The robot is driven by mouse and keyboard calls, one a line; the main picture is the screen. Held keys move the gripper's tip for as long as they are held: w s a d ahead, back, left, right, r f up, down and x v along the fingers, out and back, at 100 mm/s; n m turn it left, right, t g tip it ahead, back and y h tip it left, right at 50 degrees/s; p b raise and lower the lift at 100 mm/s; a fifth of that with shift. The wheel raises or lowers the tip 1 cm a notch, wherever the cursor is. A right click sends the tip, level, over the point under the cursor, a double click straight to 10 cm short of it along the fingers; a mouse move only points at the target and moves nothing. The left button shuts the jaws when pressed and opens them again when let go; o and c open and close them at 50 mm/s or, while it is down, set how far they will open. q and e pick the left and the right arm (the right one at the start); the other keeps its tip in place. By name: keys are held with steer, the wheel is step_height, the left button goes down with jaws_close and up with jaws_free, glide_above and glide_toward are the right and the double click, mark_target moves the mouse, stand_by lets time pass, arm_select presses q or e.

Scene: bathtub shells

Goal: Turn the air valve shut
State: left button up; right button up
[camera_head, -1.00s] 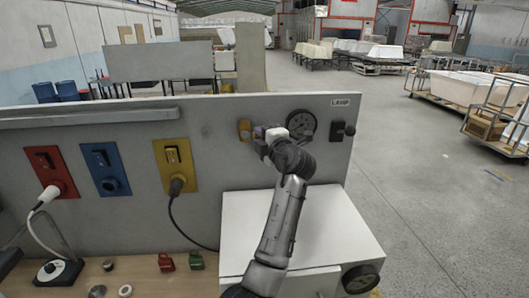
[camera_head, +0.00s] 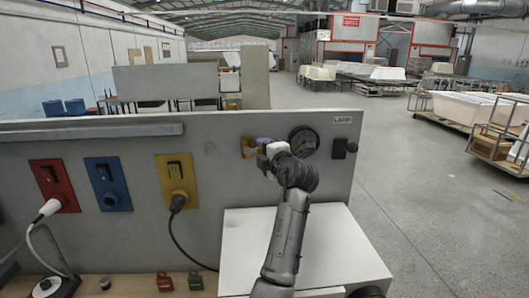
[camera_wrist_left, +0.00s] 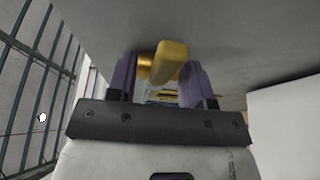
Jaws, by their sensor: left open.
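The air valve is a yellow fitting on the upright grey panel, left of the round gauge, in the head view (camera_head: 247,147). In the left wrist view its yellow handle (camera_wrist_left: 171,60) lies between the two purple fingers. My left gripper (camera_head: 259,146) is at the valve, seen from behind, its hand covering part of it. In the left wrist view the gripper (camera_wrist_left: 158,78) is open, with a finger on each side of the handle. I cannot tell whether either finger touches it. My right gripper is not in view.
The gauge (camera_head: 303,141) and a black lamp switch (camera_head: 341,148) are right of the valve. Red (camera_head: 53,185), blue (camera_head: 107,184) and yellow (camera_head: 177,181) socket plates are to the left. A white box (camera_head: 345,245) stands below my forearm.

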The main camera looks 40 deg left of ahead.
arm_select(q)
steer(key=b+v, duration=0.2)
steer(key=v, duration=1.2)
steer(key=shift+b, duration=0.3)
steer(key=shift+a+r, duration=0.1)
